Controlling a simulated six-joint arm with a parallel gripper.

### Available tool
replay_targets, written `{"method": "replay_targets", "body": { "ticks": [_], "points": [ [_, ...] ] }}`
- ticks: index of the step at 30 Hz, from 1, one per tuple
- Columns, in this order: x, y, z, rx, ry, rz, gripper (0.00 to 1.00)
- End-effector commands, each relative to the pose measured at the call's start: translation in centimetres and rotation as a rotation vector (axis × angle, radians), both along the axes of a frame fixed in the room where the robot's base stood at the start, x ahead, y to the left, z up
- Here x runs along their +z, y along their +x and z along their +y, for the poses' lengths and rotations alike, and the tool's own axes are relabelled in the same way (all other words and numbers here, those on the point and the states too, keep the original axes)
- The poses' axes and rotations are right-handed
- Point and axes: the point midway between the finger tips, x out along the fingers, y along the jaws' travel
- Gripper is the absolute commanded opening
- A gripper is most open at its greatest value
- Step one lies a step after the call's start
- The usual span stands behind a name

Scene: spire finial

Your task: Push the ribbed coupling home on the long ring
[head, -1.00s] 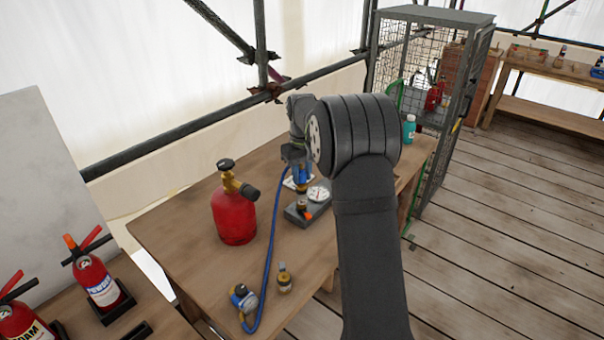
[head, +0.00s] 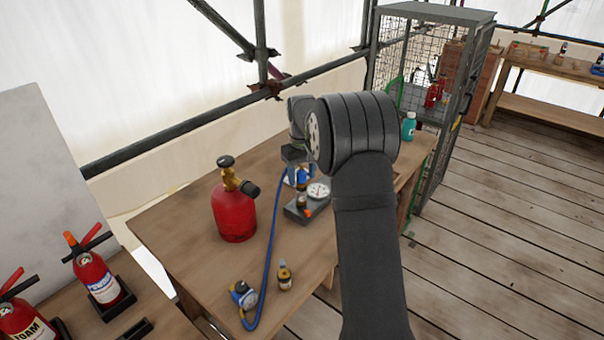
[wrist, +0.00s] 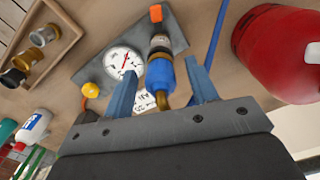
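A blue coupling (wrist: 160,75) with a brass end lies between my fingers in the wrist view, in line with a ribbed dark-and-silver fitting (wrist: 158,46) on a grey gauge block (wrist: 98,70). The two seem to meet; I cannot tell how fully they are seated. My gripper (wrist: 166,72) is open around the coupling, with a gap showing on each side. In the head view the coupling (head: 302,176) is small, below my gripper and partly hidden by my wrist. I cannot tell which part is the long ring.
A round gauge (head: 318,190) sits beside the fitting. A blue hose (head: 269,255) runs forward to another coupling (head: 243,295), near a brass fitting (head: 285,276). A red tank (head: 233,213) stands left. A tray (wrist: 62,18) holds several fittings. Bare bench (head: 180,245) lies front left.

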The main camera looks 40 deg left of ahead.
Motion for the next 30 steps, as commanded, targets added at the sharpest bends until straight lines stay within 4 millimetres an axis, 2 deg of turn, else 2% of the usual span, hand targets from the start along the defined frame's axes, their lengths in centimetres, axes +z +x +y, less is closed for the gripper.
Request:
{"method": "replay_targets", "body": {
  "ticks": [5,10,24,30],
  "points": [
    [0.2,0.0,0.0,0.000,0.000,0.000,0.53],
    [2.1,0.0,0.0,0.000,0.003,-0.002,0.53],
    [13.2,0.0,0.0,0.000,0.003,-0.003,0.53],
    [16.3,0.0,0.0,0.000,0.002,-0.002,0.53]
  ]
}}
